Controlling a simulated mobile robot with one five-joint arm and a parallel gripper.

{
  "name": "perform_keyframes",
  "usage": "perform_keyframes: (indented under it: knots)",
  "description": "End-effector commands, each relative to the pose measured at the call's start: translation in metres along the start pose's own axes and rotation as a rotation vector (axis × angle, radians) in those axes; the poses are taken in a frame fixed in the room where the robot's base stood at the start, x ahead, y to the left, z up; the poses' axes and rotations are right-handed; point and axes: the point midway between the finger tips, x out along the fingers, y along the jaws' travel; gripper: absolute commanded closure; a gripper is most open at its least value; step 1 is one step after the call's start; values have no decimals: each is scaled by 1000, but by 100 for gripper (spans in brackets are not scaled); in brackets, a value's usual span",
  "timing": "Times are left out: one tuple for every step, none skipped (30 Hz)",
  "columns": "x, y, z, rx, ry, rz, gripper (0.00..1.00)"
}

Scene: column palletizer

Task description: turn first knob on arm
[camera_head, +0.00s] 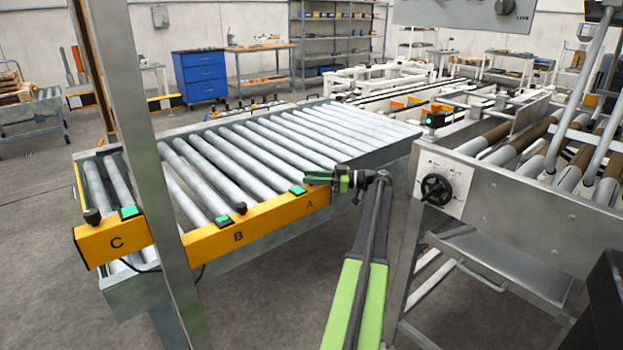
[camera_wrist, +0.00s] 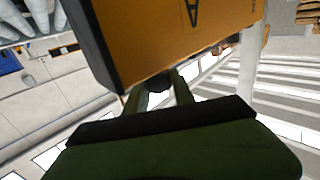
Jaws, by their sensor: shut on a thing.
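The orange bar (camera_head: 262,220) on the front of the roller conveyor carries the labels C, B and A. A black knob (camera_head: 92,216) stands above C and another black knob (camera_head: 240,208) above B. My gripper (camera_head: 320,178) is at the bar's right end, above A. In the wrist view, the orange panel (camera_wrist: 165,35) marked A fills the top. There, my green gripper (camera_wrist: 165,86) is shut on a dark knob (camera_wrist: 158,82) at the panel's edge. The knob is mostly hidden between the fingers, and its turn angle cannot be told.
Small green squares (camera_head: 130,211) sit beside the knobs on the bar. A metal post (camera_head: 150,160) stands in front of the conveyor. At right, a steel machine (camera_head: 510,215) carries a black handwheel (camera_head: 436,190). The floor (camera_head: 265,300) in front is clear.

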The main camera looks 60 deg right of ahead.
Motion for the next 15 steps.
perform_keyframes:
  knots:
    - [-1, 2, 1, 0, -1, -15, 100]
    - [-1, 2, 1, 0, -1, -23, 100]
    - [-1, 1, 1, 0, -1, -32, 100]
    - [-1, 1, 1, 0, -1, -39, 100]
    - [-1, 1, 0, 0, -1, -44, 100]
    - [-1, 1, 0, 0, 0, -49, 100]
    - [-1, 0, 0, 0, 0, -52, 100]
    - [0, 0, 0, 0, 0, -54, 100]
    - [0, 0, 0, 0, 0, -57, 100]
    - [0, 0, 0, 0, 0, -59, 100]
    - [0, 0, 0, 0, 0, -60, 100]
    - [0, 0, 0, 0, 0, -60, 100]
    - [0, 0, 0, 0, 0, -61, 100]
    - [0, 0, 0, 0, 0, -61, 100]
    - [0, 0, 0, 0, 0, -61, 100]
